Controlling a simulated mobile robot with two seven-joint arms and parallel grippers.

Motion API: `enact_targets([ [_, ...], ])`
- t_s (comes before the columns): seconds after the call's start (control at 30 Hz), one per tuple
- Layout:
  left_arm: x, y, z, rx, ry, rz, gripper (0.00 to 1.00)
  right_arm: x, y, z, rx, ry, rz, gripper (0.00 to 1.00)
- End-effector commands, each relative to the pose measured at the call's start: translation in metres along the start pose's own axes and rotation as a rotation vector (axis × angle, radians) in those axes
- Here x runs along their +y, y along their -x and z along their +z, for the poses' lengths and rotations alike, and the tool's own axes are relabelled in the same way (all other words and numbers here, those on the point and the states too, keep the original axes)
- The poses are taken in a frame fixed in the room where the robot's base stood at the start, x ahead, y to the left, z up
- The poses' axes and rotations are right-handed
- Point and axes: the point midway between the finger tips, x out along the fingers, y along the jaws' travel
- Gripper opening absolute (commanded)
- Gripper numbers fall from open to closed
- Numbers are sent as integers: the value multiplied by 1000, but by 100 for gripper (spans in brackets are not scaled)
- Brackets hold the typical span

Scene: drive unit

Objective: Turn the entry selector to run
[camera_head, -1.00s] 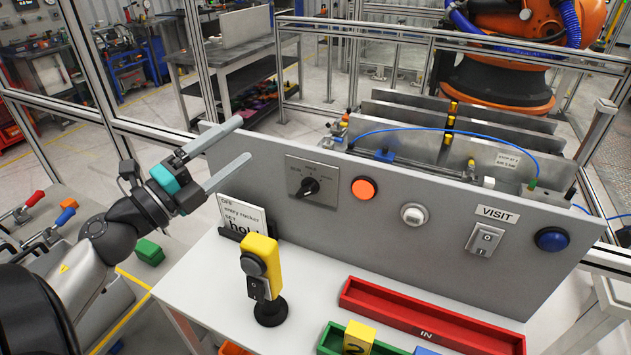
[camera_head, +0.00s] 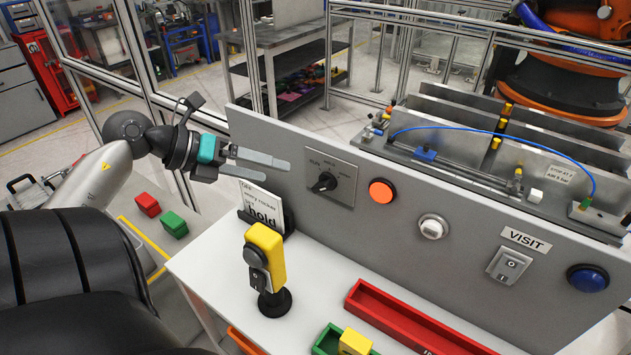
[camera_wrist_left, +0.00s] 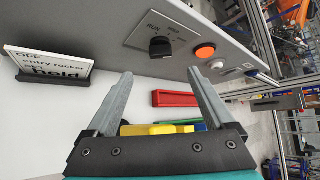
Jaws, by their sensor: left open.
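The entry selector is a black rotary knob (camera_head: 324,182) on a grey label plate (camera_head: 343,192) at the left part of the upright panel. RUN is readable at the plate's upper left; I cannot tell exactly which mark the knob points to. My left gripper (camera_head: 283,170) is open and empty, just left of the plate, with its fingers pointing at the panel side. In the left wrist view the knob (camera_wrist_left: 160,47) shows beyond the open fingertips (camera_wrist_left: 160,75), apart from them. My right gripper is not in view.
A card (camera_head: 262,205) in a black holder stands below the gripper. A yellow switch box (camera_head: 265,255) stands on the white table. Right of the selector are an orange button (camera_head: 382,192), a white knob (camera_head: 432,228), a VISIT rocker (camera_head: 509,265) and a blue button (camera_head: 588,279). A red tray (camera_head: 400,325) lies in front.

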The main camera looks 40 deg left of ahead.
Motion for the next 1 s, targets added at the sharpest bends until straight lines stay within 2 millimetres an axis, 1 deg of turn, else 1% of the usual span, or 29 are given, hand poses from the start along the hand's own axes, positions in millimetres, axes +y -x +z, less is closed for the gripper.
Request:
enact_targets([
  [0.1, -1, -19, 0, 0, -3, -2, 88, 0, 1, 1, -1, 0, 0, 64],
  [0.6, -2, -91, 1, -3, -2, -2, 88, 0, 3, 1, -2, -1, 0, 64],
  [0.8, -1, -111, 1, -3, -1, -2, 88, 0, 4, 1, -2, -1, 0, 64],
  [1.0, -1, -117, 0, -2, -2, -1, 88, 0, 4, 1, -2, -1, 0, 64],
])
